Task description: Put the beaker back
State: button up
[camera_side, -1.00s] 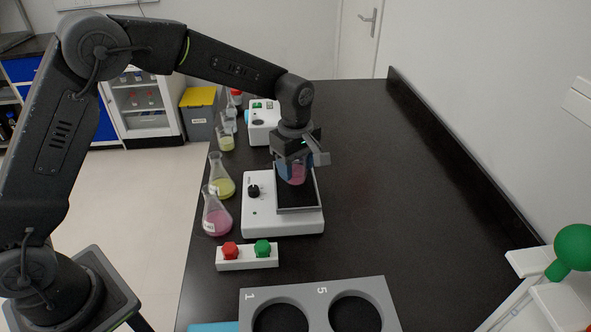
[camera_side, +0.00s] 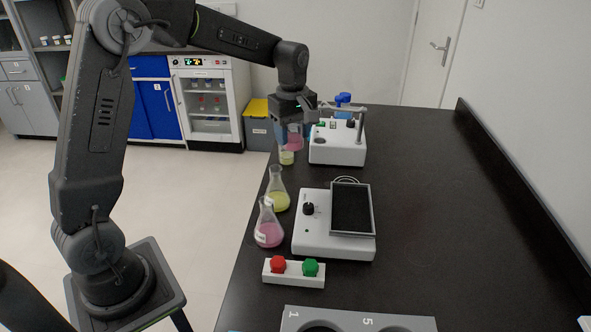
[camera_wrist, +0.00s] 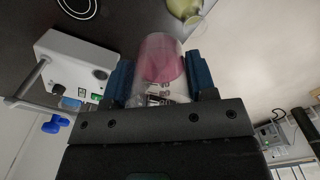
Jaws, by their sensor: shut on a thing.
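My gripper (camera_side: 292,132) is shut on a clear beaker of pink liquid (camera_side: 294,140), held in the air at the back left of the bench, left of the white stirrer device (camera_side: 337,146). In the wrist view the beaker (camera_wrist: 160,62) sits between the blue fingers of my gripper (camera_wrist: 160,80).
Flasks of yellow (camera_side: 278,199) and pink liquid (camera_side: 269,234) stand along the bench's left edge. A white shaker with a black platform (camera_side: 335,245), a red and green button box (camera_side: 294,273) and a grey numbered rack (camera_side: 345,319) are nearer. The bench's right side (camera_side: 440,200) is clear.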

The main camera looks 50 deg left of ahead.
jog(key=s+a+f+n, duration=0.2)
jog(key=a+f, duration=0.1)
jog(key=a, duration=0.5)
jog(key=s+a+f+n, duration=0.1)
jog(key=s+a+f, duration=0.15)
jog(key=a, duration=0.55)
jog(key=w+d+f, duration=0.3)
jog(key=w, duration=0.1)
jog(key=w+d+f, duration=0.3)
jog(key=d, duration=0.1)
jog(key=shift+w+d+f, duration=0.1)
jog(key=shift+w+f, duration=0.3)
jog(key=shift+f, duration=2)
jog(key=shift+f, duration=0.2)
jog(key=o, duration=1)
